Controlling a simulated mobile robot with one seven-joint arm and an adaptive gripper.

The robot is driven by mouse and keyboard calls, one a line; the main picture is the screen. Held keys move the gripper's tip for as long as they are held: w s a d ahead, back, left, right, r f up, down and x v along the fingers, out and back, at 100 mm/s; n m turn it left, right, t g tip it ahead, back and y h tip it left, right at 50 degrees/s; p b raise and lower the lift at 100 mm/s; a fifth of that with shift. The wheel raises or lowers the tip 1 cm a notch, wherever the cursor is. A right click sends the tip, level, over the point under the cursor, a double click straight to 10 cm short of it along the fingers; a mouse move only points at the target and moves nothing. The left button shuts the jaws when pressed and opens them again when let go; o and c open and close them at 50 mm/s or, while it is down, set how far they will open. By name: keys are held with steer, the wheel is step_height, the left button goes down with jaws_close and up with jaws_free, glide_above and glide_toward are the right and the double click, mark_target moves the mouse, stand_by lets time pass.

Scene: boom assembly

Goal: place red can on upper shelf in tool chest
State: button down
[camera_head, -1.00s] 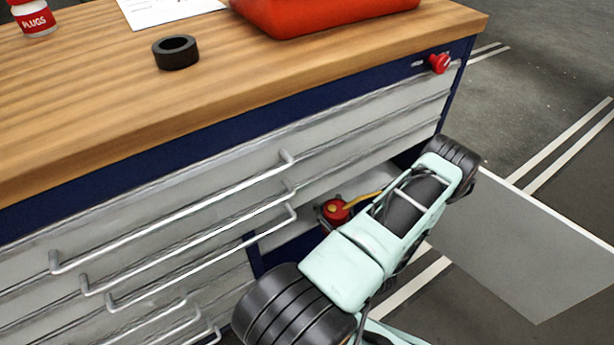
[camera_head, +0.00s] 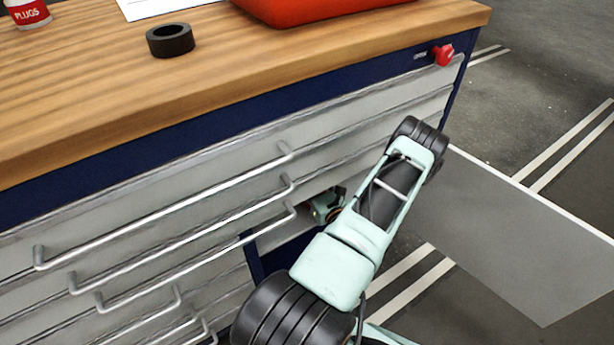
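The tool chest (camera_head: 160,165) has a wooden top and grey drawers with long bar handles. Its open compartment (camera_head: 275,238) is at the lower right, largely covered by my arm. The red can with a yellow spout does not show now. A small pale green and dark part of my arm (camera_head: 325,206) reaches into the compartment opening. My gripper's fingers are hidden, so I cannot see whether they hold the can. The shelves inside are also hidden.
A grey open door panel (camera_head: 525,235) extends right of the chest. On the top are a black tape roll (camera_head: 170,40), a red box (camera_head: 310,8), white paper (camera_head: 160,6) and a red-and-white PLUGS jar (camera_head: 27,14). A red knob (camera_head: 443,54) sticks out at the front.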

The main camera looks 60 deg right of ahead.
steer(key=shift+f, duration=0.2)
steer(key=c, duration=1)
jaws_free()
steer(key=shift+o, duration=0.2)
steer(key=shift+r, duration=0.2)
steer(key=shift+s+a, duration=0.15)
steer(key=shift+s, duration=0.1)
steer(key=p+v, duration=0.2)
steer(key=v, duration=0.9)
steer(key=shift+s+a+r, duration=0.1)
steer(key=shift+s, duration=0.15)
